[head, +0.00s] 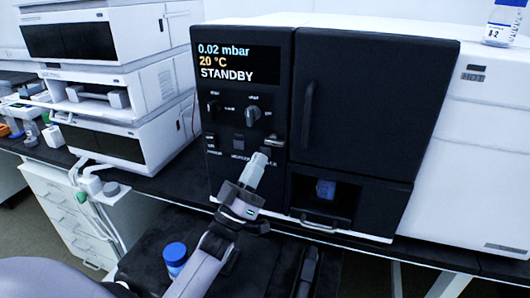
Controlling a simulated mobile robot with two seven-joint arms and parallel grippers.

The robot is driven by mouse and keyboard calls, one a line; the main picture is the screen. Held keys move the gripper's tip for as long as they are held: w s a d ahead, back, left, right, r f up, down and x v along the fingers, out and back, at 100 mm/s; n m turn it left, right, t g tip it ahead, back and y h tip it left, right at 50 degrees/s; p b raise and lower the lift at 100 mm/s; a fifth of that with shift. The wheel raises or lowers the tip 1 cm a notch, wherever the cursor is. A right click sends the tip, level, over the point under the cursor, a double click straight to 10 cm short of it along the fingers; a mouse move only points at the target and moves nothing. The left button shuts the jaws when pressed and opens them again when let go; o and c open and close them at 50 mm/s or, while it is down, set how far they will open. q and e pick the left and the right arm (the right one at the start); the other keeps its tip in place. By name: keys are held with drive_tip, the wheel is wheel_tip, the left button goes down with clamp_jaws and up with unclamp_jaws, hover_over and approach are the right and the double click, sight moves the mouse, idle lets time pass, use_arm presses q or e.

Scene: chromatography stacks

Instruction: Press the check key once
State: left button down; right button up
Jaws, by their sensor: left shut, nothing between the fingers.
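A black instrument (375,100) shows in the head view with a control panel on its left side. Its screen (238,64) reads 0.02 mbar, 20 °C, STANDBY. The labels are too small to read, so I cannot tell which is the check key. My left gripper (258,160) is shut and empty, its tips at the lower right of the panel, covering part of it. Whether they touch it is unclear. My right gripper is not in view.
A blue-capped container (175,254) stands near my left forearm. A blue object (325,188) sits in the instrument's lower opening, above a metal handle (318,224). White stacked modules (120,135) stand left, and a white unit (480,150) stands right.

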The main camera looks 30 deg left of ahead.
use_arm(q)
drive_tip(key=shift+w, duration=0.1)
idle(0.7)
drive_tip(key=shift+w+a, duration=0.1)
drive_tip(key=shift+w, duration=0.25)
drive_tip(key=shift+w+a+b, duration=0.1)
drive_tip(key=shift+w+b, duration=0.25)
drive_tip(key=shift+b, duration=0.05)
idle(0.6)
drive_tip(key=shift+s, duration=0.1)
drive_tip(key=shift+s+d+y+p, duration=0.2)
drive_tip(key=shift+s+y+p, duration=0.1)
drive_tip(key=shift+s+p, duration=0.3)
drive_tip(key=shift+s, duration=0.1)
drive_tip(key=s+p, duration=0.1)
drive_tip(key=s, duration=0.1)
drive_tip(key=s+d+p, duration=0.1)
drive_tip(key=s, duration=0.2)
drive_tip(key=shift+d, duration=0.1)
